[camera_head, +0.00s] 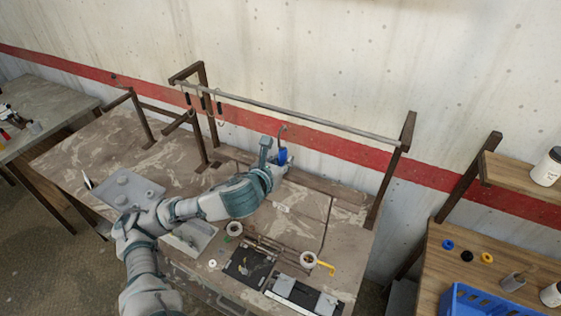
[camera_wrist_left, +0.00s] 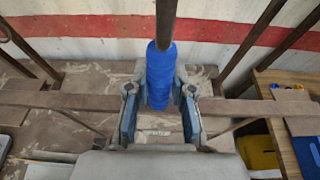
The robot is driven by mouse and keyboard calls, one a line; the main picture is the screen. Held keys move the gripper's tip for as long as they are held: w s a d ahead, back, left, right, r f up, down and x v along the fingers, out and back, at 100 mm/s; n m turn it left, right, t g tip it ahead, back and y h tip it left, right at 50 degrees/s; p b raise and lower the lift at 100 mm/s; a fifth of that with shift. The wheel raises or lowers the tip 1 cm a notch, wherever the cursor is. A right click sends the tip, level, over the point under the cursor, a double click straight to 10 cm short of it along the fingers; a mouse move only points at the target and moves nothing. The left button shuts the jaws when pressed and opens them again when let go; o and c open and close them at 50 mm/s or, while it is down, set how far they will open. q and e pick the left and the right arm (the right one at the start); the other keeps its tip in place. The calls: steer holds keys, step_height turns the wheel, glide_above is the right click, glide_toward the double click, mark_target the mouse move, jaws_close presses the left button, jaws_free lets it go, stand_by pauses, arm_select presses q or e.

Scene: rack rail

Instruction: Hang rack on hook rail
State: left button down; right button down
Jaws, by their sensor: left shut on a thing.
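My left gripper (camera_head: 276,158) is shut on a blue-handled piece (camera_head: 283,155), in front of the rail. In the left wrist view the blue handle (camera_wrist_left: 160,75) stands upright between the two fingers (camera_wrist_left: 160,100), with a dark rod rising from its top. In the head view the piece's thin upper end shows just below the line of the rail (camera_head: 320,123); I cannot tell whether they touch. The grey rail runs across the back of the bench on dark posts. Several small hooks with black parts (camera_head: 218,106) hang near its left end. My right gripper is out of view.
The bench (camera_head: 345,225) holds a grey tray (camera_head: 128,190) at left, and dark plates (camera_head: 248,265), round cups (camera_head: 308,258) and a yellow piece at the front. A wooden shelf unit with a blue crate (camera_head: 485,302) stands at right. The wall is close behind the rail.

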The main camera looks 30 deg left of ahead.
arm_select(q)
steer(key=shift+w+a+f, duration=0.1)
steer(key=shift+w+a, duration=0.15)
steer(key=shift+w, duration=0.4)
steer(key=shift+w+a, duration=0.2)
steer(key=shift+w, duration=0.4)
steer(key=w+b, duration=0.1)
steer(key=w, duration=0.3)
steer(key=shift+w, duration=0.3)
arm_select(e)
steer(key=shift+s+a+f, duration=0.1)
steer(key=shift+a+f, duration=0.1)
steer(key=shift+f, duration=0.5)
arm_select(q)
steer(key=shift+w+r+p, duration=0.25)
steer(key=shift+w+p, duration=0.1)
steer(key=shift+p, duration=0.3)
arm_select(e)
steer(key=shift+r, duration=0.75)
